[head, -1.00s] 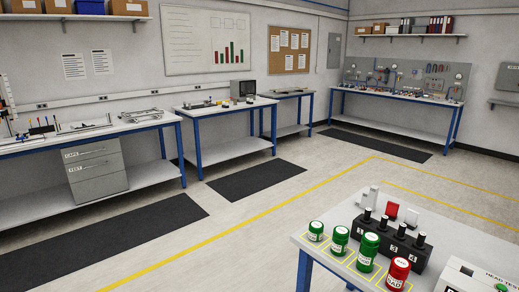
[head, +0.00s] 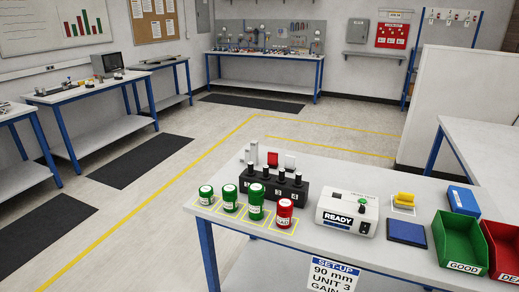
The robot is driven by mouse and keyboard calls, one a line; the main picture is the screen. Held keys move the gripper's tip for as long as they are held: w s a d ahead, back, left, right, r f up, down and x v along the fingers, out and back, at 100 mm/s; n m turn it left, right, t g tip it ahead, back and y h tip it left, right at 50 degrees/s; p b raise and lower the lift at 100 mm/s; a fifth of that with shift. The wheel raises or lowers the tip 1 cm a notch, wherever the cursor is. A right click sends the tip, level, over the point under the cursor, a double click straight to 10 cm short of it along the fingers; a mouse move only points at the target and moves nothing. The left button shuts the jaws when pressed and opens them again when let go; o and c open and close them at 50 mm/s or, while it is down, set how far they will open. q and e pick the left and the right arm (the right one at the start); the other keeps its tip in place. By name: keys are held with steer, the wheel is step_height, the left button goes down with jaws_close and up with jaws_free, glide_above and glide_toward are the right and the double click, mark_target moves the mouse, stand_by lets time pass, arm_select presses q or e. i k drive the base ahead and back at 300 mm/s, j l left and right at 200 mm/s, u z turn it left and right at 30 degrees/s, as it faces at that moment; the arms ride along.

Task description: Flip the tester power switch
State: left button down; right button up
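The tester (head: 347,202), a white box with a dark display reading READY, stands on the white table on the right half of the head view. A green round knob or button (head: 362,201) sits on its top right. A small dark patch (head: 364,228) on the right of its front face may be the power switch; it is too small to tell its position. Neither of my grippers shows in the head view.
Left of the tester are three green jars (head: 229,197), a red jar (head: 284,213) and a black rack (head: 273,185). Right of it lie a blue pad (head: 406,232), a yellow item (head: 404,200), a green bin (head: 459,240) and a red bin (head: 502,244). Open floor lies left.

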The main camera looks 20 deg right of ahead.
mark_target(364, 228)
steer(key=z, duration=1.45)
